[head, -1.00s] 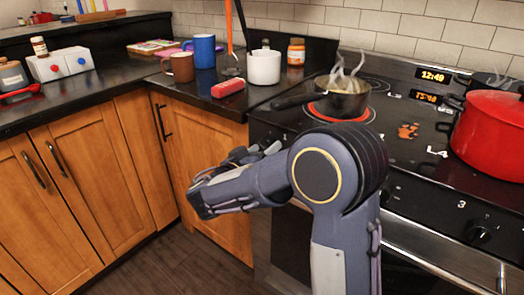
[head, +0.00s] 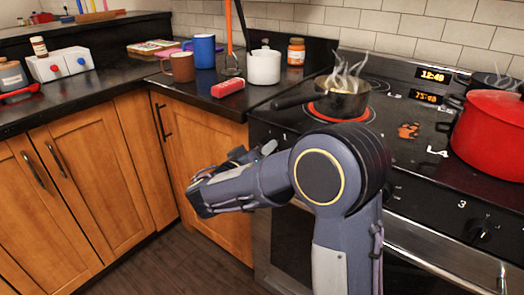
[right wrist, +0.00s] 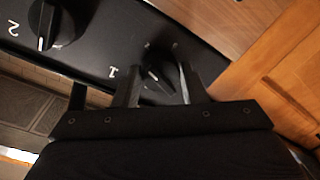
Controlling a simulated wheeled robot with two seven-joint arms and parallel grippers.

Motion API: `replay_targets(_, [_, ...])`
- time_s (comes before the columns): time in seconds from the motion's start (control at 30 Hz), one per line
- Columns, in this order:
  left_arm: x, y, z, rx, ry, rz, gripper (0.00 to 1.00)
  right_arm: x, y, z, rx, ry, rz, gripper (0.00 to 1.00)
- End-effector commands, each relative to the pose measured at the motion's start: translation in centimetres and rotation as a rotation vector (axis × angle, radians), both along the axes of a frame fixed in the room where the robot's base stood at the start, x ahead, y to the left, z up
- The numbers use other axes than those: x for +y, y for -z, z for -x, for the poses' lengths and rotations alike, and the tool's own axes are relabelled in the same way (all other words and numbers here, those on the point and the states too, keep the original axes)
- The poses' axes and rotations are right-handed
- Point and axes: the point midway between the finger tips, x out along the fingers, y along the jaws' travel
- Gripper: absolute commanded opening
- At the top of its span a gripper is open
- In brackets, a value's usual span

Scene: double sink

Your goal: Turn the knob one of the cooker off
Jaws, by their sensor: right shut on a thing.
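The cooker (head: 405,185) stands at the right in the head view, with a red-glowing burner (head: 345,118) under a steaming dark pan (head: 342,100). Knob one (right wrist: 158,80) is a dark knob beside the label 1 on the front panel in the right wrist view. My right gripper (right wrist: 158,82) has a finger on each side of it and is shut on it. In the head view my right gripper (head: 266,149) is mostly hidden behind my arm, near the panel's left end. Knob one is hidden there. My left gripper is not in view.
Knob two (right wrist: 56,24) is beside knob one in the right wrist view. Knob three (head: 482,233) is further right on the panel. A red pot (head: 490,135) stands on the cooker's right. Wooden cabinets (head: 90,185) adjoin at the left, with open floor before them.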

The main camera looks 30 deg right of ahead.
Motion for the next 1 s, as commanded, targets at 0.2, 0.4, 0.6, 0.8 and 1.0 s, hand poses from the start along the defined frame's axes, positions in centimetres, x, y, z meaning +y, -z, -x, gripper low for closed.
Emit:
replay_targets(0.2, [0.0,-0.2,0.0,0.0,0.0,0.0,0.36,0.0,-0.1,0.0,0.183,-0.001,0.073,0.15])
replay_targets(0.4, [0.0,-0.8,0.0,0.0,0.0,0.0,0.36,0.0,-0.2,0.1,0.361,-0.001,0.147,0.15])
replay_targets(0.6, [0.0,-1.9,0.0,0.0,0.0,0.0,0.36,0.0,-0.4,0.1,0.537,0.0,0.219,0.15])
replay_targets(0.8, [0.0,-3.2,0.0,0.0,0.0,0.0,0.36,0.1,-0.5,0.0,0.714,-0.001,0.292,0.15])
replay_targets(1.0, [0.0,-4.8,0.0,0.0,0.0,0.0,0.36,0.1,-0.7,0.0,0.89,-0.002,0.365,0.15])
